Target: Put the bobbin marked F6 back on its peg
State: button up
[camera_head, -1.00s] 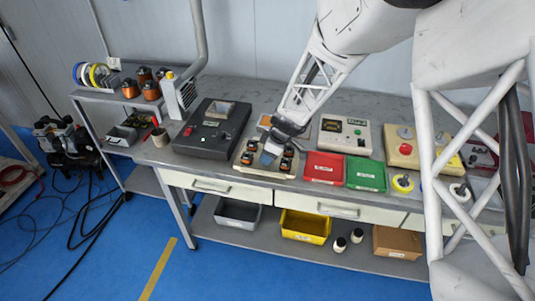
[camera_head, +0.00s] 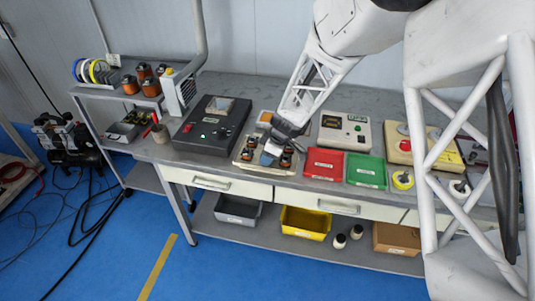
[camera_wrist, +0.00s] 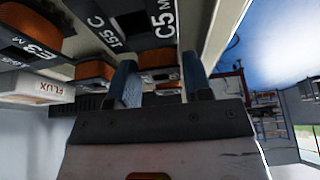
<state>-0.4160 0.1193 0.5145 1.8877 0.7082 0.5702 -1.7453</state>
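In the head view, my gripper (camera_head: 271,149) points down among the bobbins on a pale tray (camera_head: 240,164) at the middle of the bench. In the wrist view, its two blue fingers (camera_wrist: 160,82) stand apart. An orange-wound bobbin (camera_wrist: 160,58) shows in line with the gap; I cannot tell whether anything is gripped. A bobbin marked E3 (camera_wrist: 38,40) is at the upper left, and one marked C5 (camera_wrist: 160,20) is at the top, close to the fingers. I cannot read an F6 mark anywhere, and no bare peg is clearly visible.
A dark winder box (camera_head: 212,125) stands left of the tray; red (camera_head: 324,164) and green (camera_head: 366,172) bins stand to its right. A pale control box (camera_head: 345,130) is behind them. More copper bobbins (camera_head: 150,87) sit on the left shelf. A white FLUX box (camera_wrist: 38,90) shows in the wrist view.

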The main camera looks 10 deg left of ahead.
jog(key=o, duration=0.4)
jog(key=shift+r, duration=0.1)
jog(key=v, duration=0.7)
jog(key=shift+d+r, duration=0.2)
jog(key=shift+r, duration=0.1)
dwell(0.6)
